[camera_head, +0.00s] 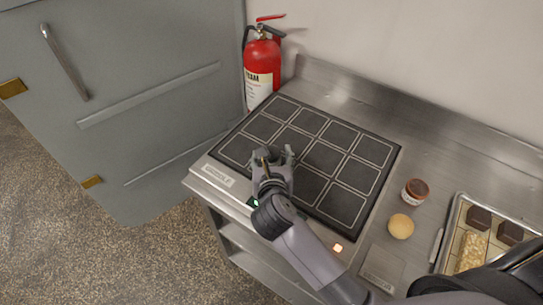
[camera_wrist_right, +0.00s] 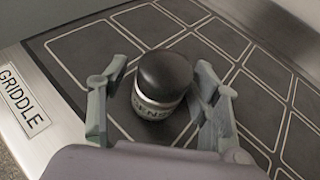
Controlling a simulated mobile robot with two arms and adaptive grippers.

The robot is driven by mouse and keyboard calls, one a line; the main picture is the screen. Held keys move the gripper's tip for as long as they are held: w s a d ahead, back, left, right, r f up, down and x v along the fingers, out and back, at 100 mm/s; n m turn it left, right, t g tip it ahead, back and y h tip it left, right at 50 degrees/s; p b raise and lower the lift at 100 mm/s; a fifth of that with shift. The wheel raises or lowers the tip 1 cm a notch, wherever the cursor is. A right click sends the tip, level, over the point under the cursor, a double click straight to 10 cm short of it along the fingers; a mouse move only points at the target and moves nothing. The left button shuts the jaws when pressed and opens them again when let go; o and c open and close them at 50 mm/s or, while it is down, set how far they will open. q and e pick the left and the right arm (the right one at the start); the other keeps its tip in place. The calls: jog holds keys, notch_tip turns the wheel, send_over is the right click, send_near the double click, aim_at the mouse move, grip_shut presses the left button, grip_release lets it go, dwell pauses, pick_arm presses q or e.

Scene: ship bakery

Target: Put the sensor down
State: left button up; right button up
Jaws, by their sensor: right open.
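The sensor (camera_wrist_right: 164,82) is a short cylinder with a black domed top and a pale band with dark lettering. In the right wrist view it stands upright on the black griddle plate (camera_wrist_right: 75,60), between the fingers of my right gripper (camera_wrist_right: 163,70). The fingers are open, with a visible gap on each side of the sensor. In the head view my right gripper (camera_head: 274,156) is low over the left front part of the griddle (camera_head: 345,205) and mostly hides the sensor. My left gripper is not in view.
A red fire extinguisher (camera_head: 262,68) stands behind the griddle's left corner. To the right are a small jar (camera_head: 415,191), a round yellow item (camera_head: 401,226) and a metal tray (camera_head: 452,225) with food pieces. Most griddle squares are bare.

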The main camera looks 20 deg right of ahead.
jog(key=shift+r, duration=0.1)
jog(key=shift+s+r, duration=0.15)
jog(key=p+v, duration=0.3)
jog(key=v, duration=0.8)
jog(key=shift+s+a+r+p, duration=0.1)
jog(key=shift+s+p, duration=0.2)
jog(key=shift+p, duration=0.05)
